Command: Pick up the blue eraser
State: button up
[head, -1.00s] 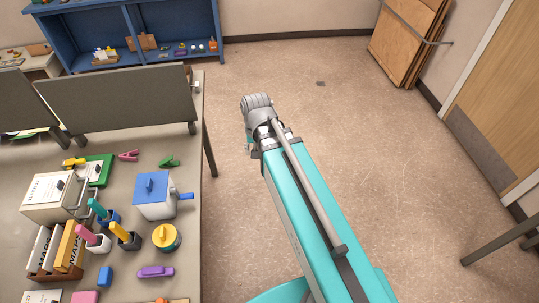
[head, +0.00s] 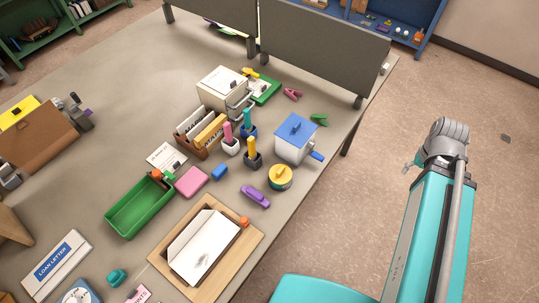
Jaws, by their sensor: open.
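The blue eraser (head: 220,172) is a small rounded blue block lying on the grey table. It is between a pink block (head: 192,181) and the dark cups holding coloured sticks. Nothing covers it. My gripper (head: 408,168) shows only in small part beside the end of my teal arm, at the right, over the floor beyond the table edge. It is well to the right of the eraser and apart from it. I see nothing held in it. The fingers are too small in the picture to make out clearly.
Close to the eraser stand a file box (head: 203,146), a yellow round container (head: 280,177), a purple object (head: 256,196) and a green tray (head: 139,208). A blue-lidded box (head: 296,139) stands near the right table edge. Grey panels (head: 322,45) rise at the back. Floor at right is clear.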

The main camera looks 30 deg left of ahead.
aim_at(220, 171)
jog(key=u, duration=1.95)
